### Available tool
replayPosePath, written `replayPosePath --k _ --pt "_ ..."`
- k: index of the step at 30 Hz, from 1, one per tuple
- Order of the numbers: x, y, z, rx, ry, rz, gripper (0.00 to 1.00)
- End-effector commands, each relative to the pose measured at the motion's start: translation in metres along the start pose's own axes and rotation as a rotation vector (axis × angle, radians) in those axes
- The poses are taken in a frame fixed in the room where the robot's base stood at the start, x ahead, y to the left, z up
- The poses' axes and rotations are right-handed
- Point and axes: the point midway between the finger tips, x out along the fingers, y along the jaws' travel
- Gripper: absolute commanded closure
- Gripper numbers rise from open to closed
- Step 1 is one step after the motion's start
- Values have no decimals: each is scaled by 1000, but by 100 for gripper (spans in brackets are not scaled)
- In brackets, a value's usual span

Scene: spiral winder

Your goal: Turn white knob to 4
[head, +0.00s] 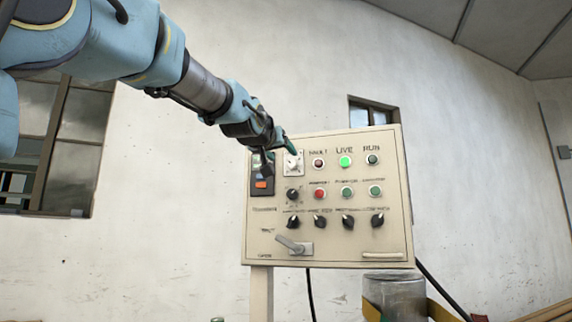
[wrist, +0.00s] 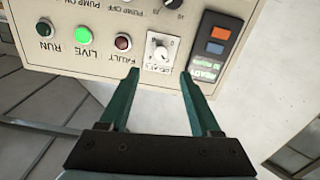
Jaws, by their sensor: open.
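The white knob (wrist: 162,50) sits on a pale square plate marked with a scale, on the beige control panel (wrist: 105,62). In the head view the white knob (head: 293,160) is near the panel's top left, partly behind my gripper. The number it points to is too small to read. My gripper (wrist: 160,74) is open, with its two green fingers apart. In the wrist view the fingertips lie to either side of the knob plate, a little short of the knob. They hold nothing. My gripper (head: 284,150) reaches the panel from the upper left.
Black knobs (head: 348,221) and a grey lever (head: 290,245) are lower down.

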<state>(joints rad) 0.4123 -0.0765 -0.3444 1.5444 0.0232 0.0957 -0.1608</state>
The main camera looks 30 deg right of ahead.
Motion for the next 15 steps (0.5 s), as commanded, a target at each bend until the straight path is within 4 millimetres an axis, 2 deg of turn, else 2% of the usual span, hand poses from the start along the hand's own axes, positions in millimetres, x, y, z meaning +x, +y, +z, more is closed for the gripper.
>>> replayPosePath --k 11,15 --pt "44 -2 4 -2 -3 0 36" --pt "67 -1 2 -4 -4 1 36"
